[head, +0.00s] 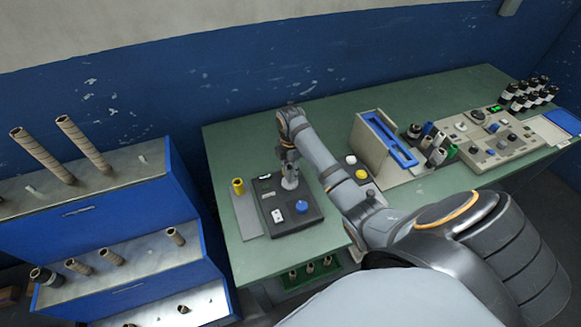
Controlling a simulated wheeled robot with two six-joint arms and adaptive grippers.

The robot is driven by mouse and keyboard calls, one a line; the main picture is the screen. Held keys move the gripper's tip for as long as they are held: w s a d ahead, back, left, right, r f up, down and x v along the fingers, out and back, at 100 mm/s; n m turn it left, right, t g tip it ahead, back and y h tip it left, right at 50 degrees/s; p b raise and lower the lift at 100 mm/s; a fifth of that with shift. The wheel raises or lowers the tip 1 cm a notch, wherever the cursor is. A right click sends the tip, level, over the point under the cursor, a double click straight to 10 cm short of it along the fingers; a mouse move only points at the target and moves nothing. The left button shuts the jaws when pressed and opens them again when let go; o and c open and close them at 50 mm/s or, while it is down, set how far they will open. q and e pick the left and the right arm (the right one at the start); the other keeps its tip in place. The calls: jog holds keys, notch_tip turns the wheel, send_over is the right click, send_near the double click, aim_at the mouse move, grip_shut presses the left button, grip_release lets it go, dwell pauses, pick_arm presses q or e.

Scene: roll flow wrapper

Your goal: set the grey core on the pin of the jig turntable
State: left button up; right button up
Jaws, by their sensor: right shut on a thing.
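My right gripper (290,181) reaches down over the back part of a dark jig base (284,222) on the green table. It is shut on a small grey piece, which I take to be the grey core. The fingers and the small scale hide most of it, and I cannot tell whether it touches the jig. The turntable and its pin are not distinct beneath the gripper. A blue knob (302,207) and a white switch block (277,215) sit on the base in front of the gripper. My left gripper is not in view.
A yellow spool (238,186) stands on a grey plate (246,218) left of the jig. A beige and blue unit (386,145) and a control panel (487,138) stand to the right. A blue stepped rack (98,222) with brown tubes is at left. The table's back left is clear.

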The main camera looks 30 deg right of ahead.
jog(key=shift+f, duration=0.1)
jog(key=shift+f+b, duration=0.3)
jog(key=shift+f, duration=0.65)
jog(key=shift+p, duration=0.4)
jog(key=shift+f, duration=0.1)
jog(key=o, duration=1.4)
